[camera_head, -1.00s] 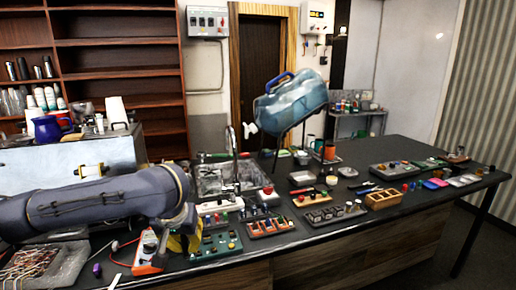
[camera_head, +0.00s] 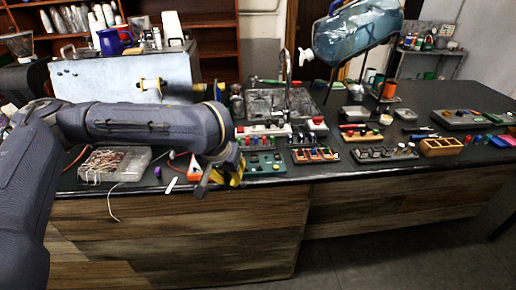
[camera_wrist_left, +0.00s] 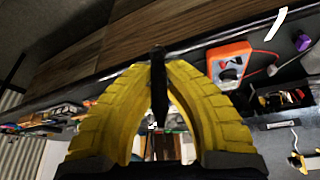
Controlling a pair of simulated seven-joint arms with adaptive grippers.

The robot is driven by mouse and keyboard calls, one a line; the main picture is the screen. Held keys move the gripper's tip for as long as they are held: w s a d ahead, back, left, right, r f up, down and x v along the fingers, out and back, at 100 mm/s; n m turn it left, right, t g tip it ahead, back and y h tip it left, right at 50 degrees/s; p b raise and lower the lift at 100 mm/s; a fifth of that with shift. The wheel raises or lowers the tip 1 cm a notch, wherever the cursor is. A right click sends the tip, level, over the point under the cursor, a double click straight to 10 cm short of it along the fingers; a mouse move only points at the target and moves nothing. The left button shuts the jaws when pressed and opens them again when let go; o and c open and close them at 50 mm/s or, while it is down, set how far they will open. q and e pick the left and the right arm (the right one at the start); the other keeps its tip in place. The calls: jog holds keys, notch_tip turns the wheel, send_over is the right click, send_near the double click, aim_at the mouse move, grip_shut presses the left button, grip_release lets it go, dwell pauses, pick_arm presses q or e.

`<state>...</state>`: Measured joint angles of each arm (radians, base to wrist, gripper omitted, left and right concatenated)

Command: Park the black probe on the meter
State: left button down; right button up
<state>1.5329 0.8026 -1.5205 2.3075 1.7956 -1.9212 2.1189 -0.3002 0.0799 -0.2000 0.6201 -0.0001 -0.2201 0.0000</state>
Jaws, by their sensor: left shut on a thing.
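The black probe (camera_wrist_left: 158,88) is a slim dark stick between the yellow fingers of my left gripper (camera_wrist_left: 158,66) in the left wrist view. The fingers are shut on it near their tips. In the head view my left gripper (camera_head: 236,174) hangs at the bench's front edge, just right of the meter, and the probe cannot be made out there. The orange meter (camera_wrist_left: 229,54) with a dark dial lies on the bench, to the right of the fingers in the wrist view. It also shows in the head view (camera_head: 195,169), partly hidden by my arm. My right gripper is not in view.
A green board (camera_head: 262,164) with knobs lies right of my gripper. A grey tray of wires (camera_head: 114,164) lies at the left, with a small purple piece (camera_head: 157,171) beside it. A steel brewer box (camera_head: 105,78) stands behind. The floor before the bench is clear.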

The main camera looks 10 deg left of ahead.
pick_arm(q)
jog(key=shift+w+r+m+h, duration=0.5)
jog(key=shift+w+r+m, duration=0.75)
jog(key=shift+w+r, duration=2.4)
jog(key=shift+w+r+m+h, duration=0.5)
jog(key=shift+w+r+m, duration=1.25)
jog(key=shift+w, duration=3.2)
jog(key=shift+n, duration=0.4)
jog(key=f, duration=1.8)
jog(key=shift+d+f, duration=0.2)
jog(key=shift+f, duration=0.15)
jog(key=shift+f, duration=0.1)
jog(key=c, duration=1.5)
grip_release()
jog(key=shift+o, duration=0.2)
jog(key=v, duration=1.2)
jog(key=shift+w+r, duration=0.2)
jog(key=shift+w, duration=0.1)
